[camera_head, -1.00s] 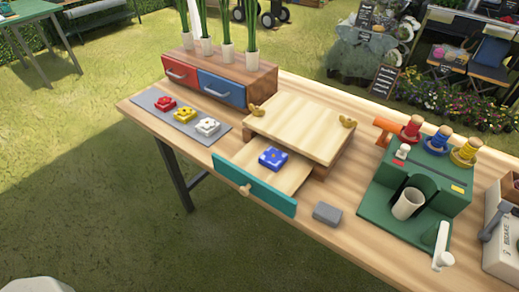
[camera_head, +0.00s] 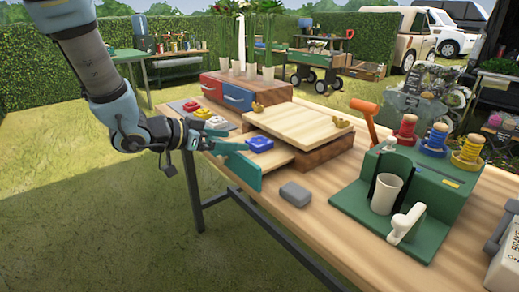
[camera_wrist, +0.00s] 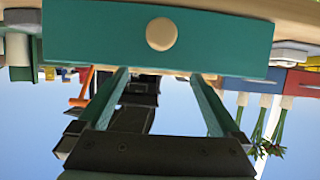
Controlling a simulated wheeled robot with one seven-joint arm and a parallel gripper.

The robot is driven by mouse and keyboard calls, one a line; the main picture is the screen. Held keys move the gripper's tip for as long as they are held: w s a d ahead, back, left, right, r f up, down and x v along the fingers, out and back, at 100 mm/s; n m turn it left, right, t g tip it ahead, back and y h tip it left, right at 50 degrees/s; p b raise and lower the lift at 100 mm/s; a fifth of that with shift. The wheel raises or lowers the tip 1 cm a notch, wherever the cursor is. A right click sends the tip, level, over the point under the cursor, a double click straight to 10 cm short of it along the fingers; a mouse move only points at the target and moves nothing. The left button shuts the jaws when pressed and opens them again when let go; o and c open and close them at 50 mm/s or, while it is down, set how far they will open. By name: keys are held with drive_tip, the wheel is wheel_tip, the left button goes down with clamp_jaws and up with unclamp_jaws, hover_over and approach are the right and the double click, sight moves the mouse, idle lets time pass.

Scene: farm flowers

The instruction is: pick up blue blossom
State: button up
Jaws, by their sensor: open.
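The blue blossom (camera_head: 260,143) lies on the pulled-out drawer's pale board, in front of the wooden box (camera_head: 300,124). The drawer's teal front (camera_head: 243,170) faces my side; its round knob (camera_wrist: 161,34) shows in the wrist view. My gripper (camera_head: 237,139) is open and empty, with its fingers pointing toward the blossom from the left, close to the drawer front. In the wrist view my gripper (camera_wrist: 161,76) has its two fingers apart below the drawer front in the picture. The blossom cannot be made out there.
Red, yellow and white blossoms (camera_head: 204,113) lie on a grey mat behind my gripper. A grey block (camera_head: 295,193) sits right of the drawer. A red and blue drawer unit (camera_head: 245,92) stands behind. A green stand (camera_head: 420,180) with spools fills the right side.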

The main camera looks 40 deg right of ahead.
sight(257, 142)
drive_tip(key=x, duration=0.7)
drive_tip(key=shift+s+d, duration=0.15)
drive_tip(key=shift+d, duration=0.25)
drive_tip(key=c, duration=1.3)
